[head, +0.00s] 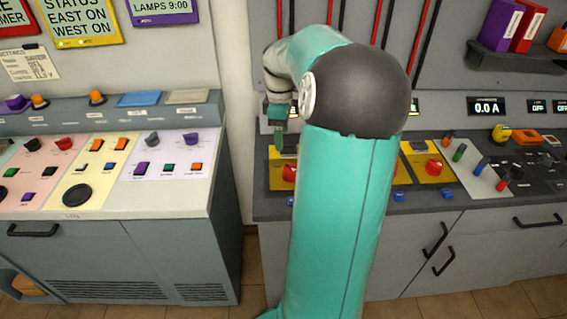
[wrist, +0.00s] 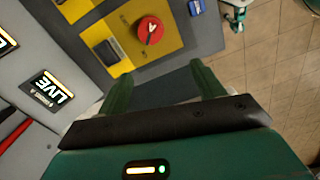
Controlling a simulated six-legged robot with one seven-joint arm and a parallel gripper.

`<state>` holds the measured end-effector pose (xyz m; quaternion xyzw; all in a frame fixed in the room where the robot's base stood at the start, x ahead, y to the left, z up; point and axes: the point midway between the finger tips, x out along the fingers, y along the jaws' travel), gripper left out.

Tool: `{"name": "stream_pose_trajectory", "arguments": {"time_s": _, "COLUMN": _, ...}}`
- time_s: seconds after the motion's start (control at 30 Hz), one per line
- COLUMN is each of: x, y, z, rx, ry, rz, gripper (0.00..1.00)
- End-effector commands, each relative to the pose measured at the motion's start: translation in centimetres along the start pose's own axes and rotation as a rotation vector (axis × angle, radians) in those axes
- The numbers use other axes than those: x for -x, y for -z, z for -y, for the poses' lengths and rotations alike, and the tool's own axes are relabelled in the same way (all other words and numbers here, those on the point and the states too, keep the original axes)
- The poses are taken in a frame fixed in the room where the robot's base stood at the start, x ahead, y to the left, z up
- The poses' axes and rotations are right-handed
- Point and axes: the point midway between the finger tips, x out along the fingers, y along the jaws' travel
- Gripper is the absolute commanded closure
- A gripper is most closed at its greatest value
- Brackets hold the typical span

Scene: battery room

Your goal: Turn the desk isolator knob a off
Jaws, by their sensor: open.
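A red round isolator knob (head: 289,173) sits on a yellow plate (head: 275,180) at the left end of the right-hand desk. In the wrist view the red knob (wrist: 150,29) shows a pale pointer mark, and its yellow plate (wrist: 172,42) also carries a dark block (wrist: 107,50). My gripper (head: 279,137) is above this plate, behind the knob in the head view. In the wrist view my gripper (wrist: 161,70) has its green fingers spread with nothing between them. The knob lies beyond the fingertips, apart from them. I cannot read any letter by the knob.
Another red knob (head: 433,167) sits on a yellow plate right of my arm, which hides the desk between. A lit LIVE display (wrist: 52,88) stands beside the plate. Blue tabs (head: 398,197) line the desk's front edge. A separate control desk (head: 190,208) stands left, across a gap.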

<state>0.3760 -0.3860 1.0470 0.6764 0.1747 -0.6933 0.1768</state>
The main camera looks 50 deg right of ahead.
Motion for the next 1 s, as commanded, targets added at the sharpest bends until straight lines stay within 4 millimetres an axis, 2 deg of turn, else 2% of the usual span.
{"name": "stream_pose_trajectory", "arguments": {"time_s": 0.03, "x": -0.5, "y": -1.1, "z": -0.9, "rx": 0.003, "ry": 0.013, "rz": -0.011, "gripper": 0.32}}
{"name": "stream_pose_trajectory", "arguments": {"time_s": 0.13, "x": -1.0, "y": -2.3, "z": -1.8, "rx": 0.017, "ry": 0.025, "rz": -0.022, "gripper": 0.32}}
{"name": "stream_pose_trajectory", "arguments": {"time_s": 0.37, "x": -2.8, "y": -2.6, "z": -2.2, "rx": 0.024, "ry": 0.030, "rz": -0.025, "gripper": 0.32}}
{"name": "stream_pose_trajectory", "arguments": {"time_s": 0.8, "x": -11.3, "y": -2.2, "z": -2.0, "rx": 0.024, "ry": 0.032, "rz": -0.025, "gripper": 0.32}}
{"name": "stream_pose_trajectory", "arguments": {"time_s": 1.0, "x": -14.1, "y": -2.2, "z": -2.0, "rx": 0.024, "ry": 0.029, "rz": -0.024, "gripper": 0.32}}
